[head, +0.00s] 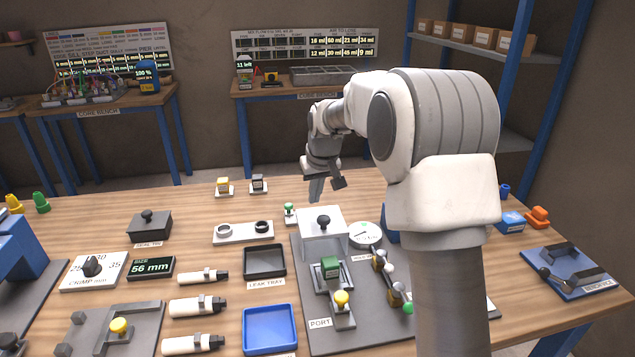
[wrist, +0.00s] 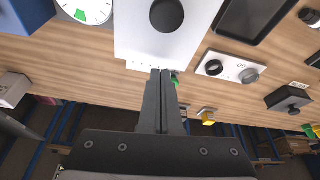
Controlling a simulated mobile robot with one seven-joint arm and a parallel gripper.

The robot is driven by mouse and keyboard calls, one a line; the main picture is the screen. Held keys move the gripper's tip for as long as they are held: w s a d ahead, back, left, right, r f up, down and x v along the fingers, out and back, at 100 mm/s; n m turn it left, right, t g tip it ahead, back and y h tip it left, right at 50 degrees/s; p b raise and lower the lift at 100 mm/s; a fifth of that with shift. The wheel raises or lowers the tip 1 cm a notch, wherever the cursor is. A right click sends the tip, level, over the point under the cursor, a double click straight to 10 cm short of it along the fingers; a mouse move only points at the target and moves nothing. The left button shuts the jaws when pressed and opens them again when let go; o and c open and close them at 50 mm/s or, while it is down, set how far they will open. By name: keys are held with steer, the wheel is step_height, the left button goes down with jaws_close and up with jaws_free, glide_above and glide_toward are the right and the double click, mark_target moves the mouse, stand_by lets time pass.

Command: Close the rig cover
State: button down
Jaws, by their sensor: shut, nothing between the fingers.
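The rig cover (head: 311,240) is a pale, partly see-through, box-like piece with a black knob (head: 323,222) at the back of the grey rig plate (head: 300,285). I cannot tell for sure whether it stands open or shut. In the wrist view the cover (wrist: 140,35) shows as a white panel with the round black knob (wrist: 166,14) near the top edge. My gripper (head: 315,198) is above the table behind the cover, pointing down. In the wrist view its fingers (wrist: 161,72) are together and empty, their tips overlapping the panel's edge in the picture; I see no clear contact.
A green-topped button (head: 290,208) stands beside the cover, partly behind my fingers in the wrist view. A white dial (head: 365,235) is right of the cover. A leak tray (head: 265,262) and a two-hole holder (head: 243,232) lie left. Bare wood lies behind the cover.

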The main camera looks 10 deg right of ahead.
mark_target(321, 216)
steer(key=shift+s+d+f, duration=0.1)
steer(key=shift+s+d, duration=0.05)
steer(key=shift+s, duration=0.85)
steer(key=shift+s+d+f, duration=0.1)
steer(key=shift+s+d, duration=0.05)
steer(key=shift+s, duration=0.85)
steer(key=shift+s+b, duration=0.35)
steer(key=shift+s, duration=0.2)
steer(key=s+b, duration=0.2)
steer(key=s, duration=0.9)
steer(key=shift+s, duration=0.1)
